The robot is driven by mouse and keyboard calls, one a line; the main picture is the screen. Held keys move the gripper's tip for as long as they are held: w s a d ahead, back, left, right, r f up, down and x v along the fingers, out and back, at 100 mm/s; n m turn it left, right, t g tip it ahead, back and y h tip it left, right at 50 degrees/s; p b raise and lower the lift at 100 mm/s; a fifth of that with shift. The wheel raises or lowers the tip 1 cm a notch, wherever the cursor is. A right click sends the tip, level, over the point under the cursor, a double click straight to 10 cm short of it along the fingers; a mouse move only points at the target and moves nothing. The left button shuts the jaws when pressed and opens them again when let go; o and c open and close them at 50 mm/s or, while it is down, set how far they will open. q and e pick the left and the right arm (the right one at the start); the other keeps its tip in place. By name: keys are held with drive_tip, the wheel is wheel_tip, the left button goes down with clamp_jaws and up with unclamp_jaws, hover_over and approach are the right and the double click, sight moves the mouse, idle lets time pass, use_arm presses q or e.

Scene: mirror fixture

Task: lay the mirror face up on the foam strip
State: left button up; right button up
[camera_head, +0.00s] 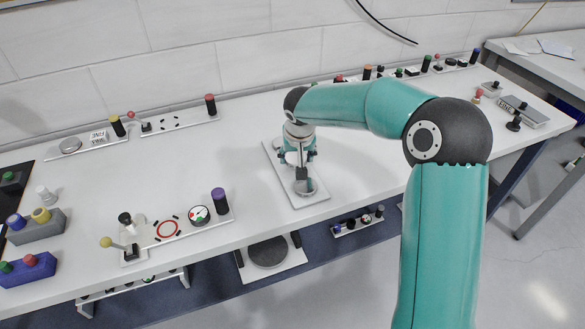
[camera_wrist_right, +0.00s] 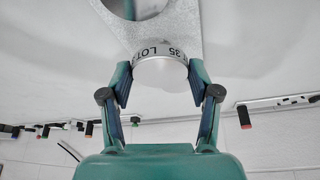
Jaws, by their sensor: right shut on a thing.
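My right gripper (camera_head: 300,168) is low over a pale plate (camera_head: 284,173) near the middle of the bench. In the right wrist view the gripper (camera_wrist_right: 160,72) is shut on a round pale piece, which I take as the mirror (camera_wrist_right: 160,74). Its rim band carries black lettering, reading about "LOT 35". I cannot tell which side is its face. Beyond it the speckled grey plate (camera_wrist_right: 183,25) has a round shiny part (camera_wrist_right: 145,7), cut off by the frame. I cannot single out the foam strip. Whether the mirror touches the plate is unclear. My left gripper is out of view.
A panel with a red ring and purple post (camera_head: 218,199) stands left of the plate. A back-left panel (camera_head: 82,144) and several knobs line the wall. Blocks with coloured knobs (camera_head: 36,225) sit at the far left. The bench right of the plate is mostly clear.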

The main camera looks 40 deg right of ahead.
sight(297, 162)
drive_tip(key=shift+f, duration=1.85)
drive_tip(key=shift+f, duration=0.1)
drive_tip(key=o, duration=1.2)
drive_tip(key=shift+o, duration=0.2)
drive_tip(key=shift+r, duration=0.3)
drive_tip(key=v, duration=1.1)
drive_tip(key=shift+s+r, duration=0.25)
drive_tip(key=shift+a, duration=0.1)
